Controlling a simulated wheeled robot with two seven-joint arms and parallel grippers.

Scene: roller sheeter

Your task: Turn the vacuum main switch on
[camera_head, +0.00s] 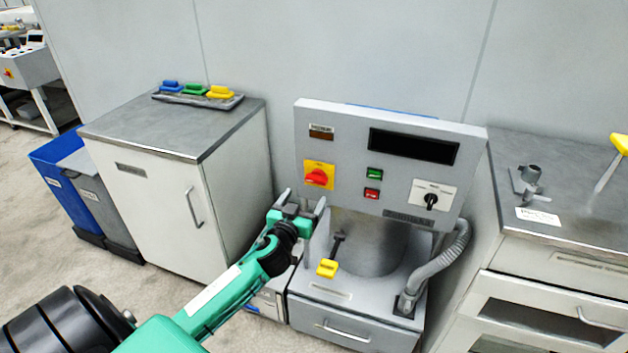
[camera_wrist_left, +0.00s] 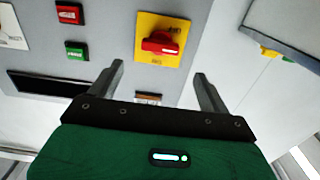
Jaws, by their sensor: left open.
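The main switch is a red rotary knob (camera_head: 317,177) on a yellow square plate (camera_head: 311,168), at the left of the grey control panel (camera_head: 347,155). In the left wrist view, which shows the panel upside down, the red knob (camera_wrist_left: 163,43) lies roughly level on its plate. My left gripper (camera_head: 303,200) is open and empty, just below and left of the switch in the head view. In the left wrist view its fingers (camera_wrist_left: 158,72) point toward the panel, with the knob between and beyond them, apart from both. My right gripper is not in view.
The panel also has a green button (camera_head: 374,173), a red button (camera_head: 371,194), a dark display (camera_head: 413,146) and a black rotary knob (camera_head: 431,201). A grey hose (camera_head: 447,265) runs down at the right. A white cabinet (camera_head: 150,200) stands left.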

